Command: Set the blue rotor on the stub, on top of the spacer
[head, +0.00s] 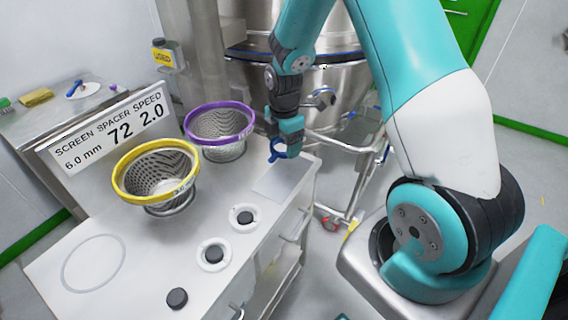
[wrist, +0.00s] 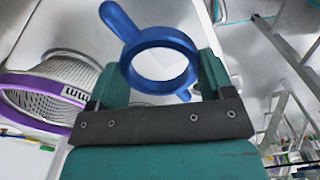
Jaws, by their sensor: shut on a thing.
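The blue rotor is a ring with a hub hole and short arms, seen in the head view (head: 276,150) and in the wrist view (wrist: 122,24). My gripper (head: 285,151) is shut on it; in the wrist view the fingers (wrist: 160,68) press on both sides of the ring. It is held above the back right part of the bench, beside the purple-rimmed basket. Two white rings with dark round centres, one nearer the back (head: 233,223) and one nearer the front (head: 204,262), and a bare dark disc (head: 177,298) are on the bench. I cannot tell which is the stub or spacer.
A purple-rimmed basket (head: 220,125) and a yellow-rimmed basket (head: 152,175) stand on the bench (head: 140,245). A sign (head: 110,137) reads screen 6.0 mm, spacer 72, speed 2.0. A grey plate (head: 275,182) lies below my gripper. A steel vessel (head: 345,80) stands behind.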

